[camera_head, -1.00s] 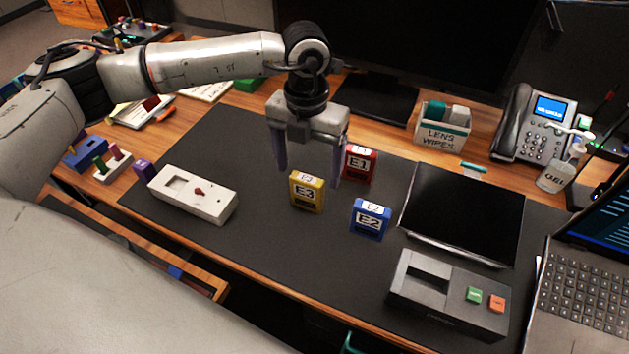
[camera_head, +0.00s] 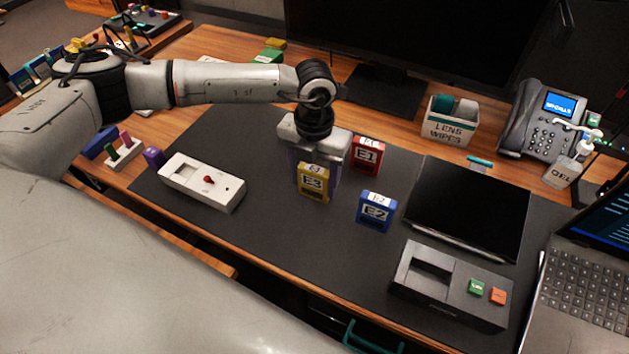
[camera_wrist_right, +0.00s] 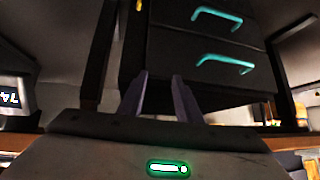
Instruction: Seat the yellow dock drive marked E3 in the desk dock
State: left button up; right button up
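The yellow drive marked E3 (camera_head: 314,183) stands upright on the dark desk mat. My left gripper (camera_head: 316,180) points down at it, its fingers apart on either side of the drive's width. The drive's front covers part of the fingers, and I cannot tell whether they touch it. The desk dock (camera_head: 450,306) is a dark grey box at the front right, with an empty-looking slot on its left and green and orange buttons on its right. My right gripper (camera_wrist_right: 160,78) shows only in the right wrist view, open and empty, in front of dark drawers with teal handles.
The blue drive E2 (camera_head: 375,211) stands to the right of E3, and the red drive E1 (camera_head: 367,155) behind it. A white device (camera_head: 202,182) with a red knob lies left. A black flat panel (camera_head: 468,208) lies behind the dock. The mat (camera_head: 290,245) in front of E3 is clear.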

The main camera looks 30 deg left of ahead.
pick_arm(q)
jog(key=shift+r, duration=0.1)
jog(key=c, duration=0.6)
